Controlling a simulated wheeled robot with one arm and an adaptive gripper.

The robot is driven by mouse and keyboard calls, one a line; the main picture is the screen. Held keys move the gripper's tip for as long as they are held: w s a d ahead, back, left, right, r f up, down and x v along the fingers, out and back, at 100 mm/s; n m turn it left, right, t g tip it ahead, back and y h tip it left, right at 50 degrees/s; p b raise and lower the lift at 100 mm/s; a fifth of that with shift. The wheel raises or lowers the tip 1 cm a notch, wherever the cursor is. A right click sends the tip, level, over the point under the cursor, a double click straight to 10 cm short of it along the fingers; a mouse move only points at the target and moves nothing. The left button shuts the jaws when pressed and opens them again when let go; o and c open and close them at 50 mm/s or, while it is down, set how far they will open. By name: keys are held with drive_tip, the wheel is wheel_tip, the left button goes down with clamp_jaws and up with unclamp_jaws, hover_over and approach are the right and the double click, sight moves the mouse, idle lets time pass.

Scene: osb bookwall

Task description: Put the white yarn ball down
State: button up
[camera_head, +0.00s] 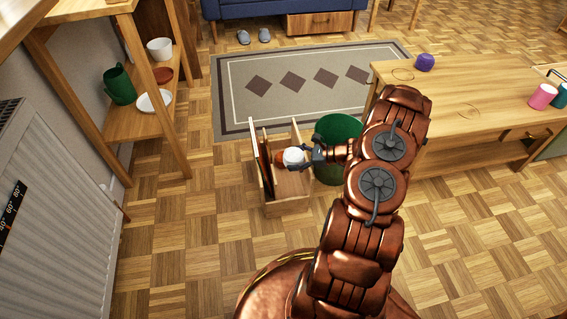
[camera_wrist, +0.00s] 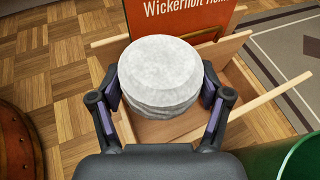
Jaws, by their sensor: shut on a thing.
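The white yarn ball (camera_wrist: 158,75) is between the two fingers of my gripper (camera_wrist: 165,100) in the wrist view, with a finger pressed on each side. In the head view the white yarn ball (camera_head: 293,156) shows small at the tip of my gripper (camera_head: 305,155). It is held over an open wooden box (camera_head: 290,207) on the floor. I cannot tell how high above the box's bottom it is.
A red-orange book marked "Wickerholt" (camera_wrist: 185,18) stands in the box. A green bin (camera_head: 330,180) stands close on the right. A wooden table (camera_head: 480,90) with a purple yarn ball (camera_head: 425,62) and a pink mug (camera_head: 542,96) is further right. Shelves (camera_head: 140,122) stand left.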

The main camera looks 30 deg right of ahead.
sight(286, 154)
drive_tip(key=w, duration=0.1)
drive_tip(key=w+a, duration=0.1)
drive_tip(key=w, duration=0.1)
drive_tip(key=shift+w+a+f+b, duration=0.2)
drive_tip(key=shift+w+a+b, duration=0.05)
drive_tip(key=shift+w+b, duration=0.15)
drive_tip(key=f+b, duration=0.2)
drive_tip(key=f, duration=0.1)
drive_tip(key=shift+w+a+f, duration=0.2)
drive_tip(key=shift+w+f, duration=0.1)
drive_tip(key=shift+w, duration=0.1)
drive_tip(key=shift+f, duration=0.6)
